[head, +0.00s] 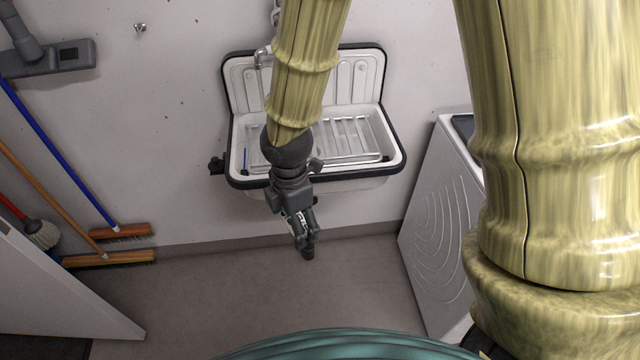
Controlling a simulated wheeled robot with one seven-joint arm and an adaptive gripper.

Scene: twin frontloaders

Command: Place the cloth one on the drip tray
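My gripper (306,246) hangs in front of the wall sink, below its front rim and above the floor. Its fingers point down and look close together, but they are too small to tell whether they are open or shut. I can make out no cloth in the head view. Nothing here is clearly a drip tray; a pale slatted rack (350,133) lies across the white sink (392,143), partly hidden behind my arm.
A white front-loading machine (440,215) stands right of the sink. Brooms (110,257) with blue and orange handles lean on the left wall, beside a white door panel (60,285). A tap (262,58) is above the sink. The grey floor (230,295) is clear in the middle.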

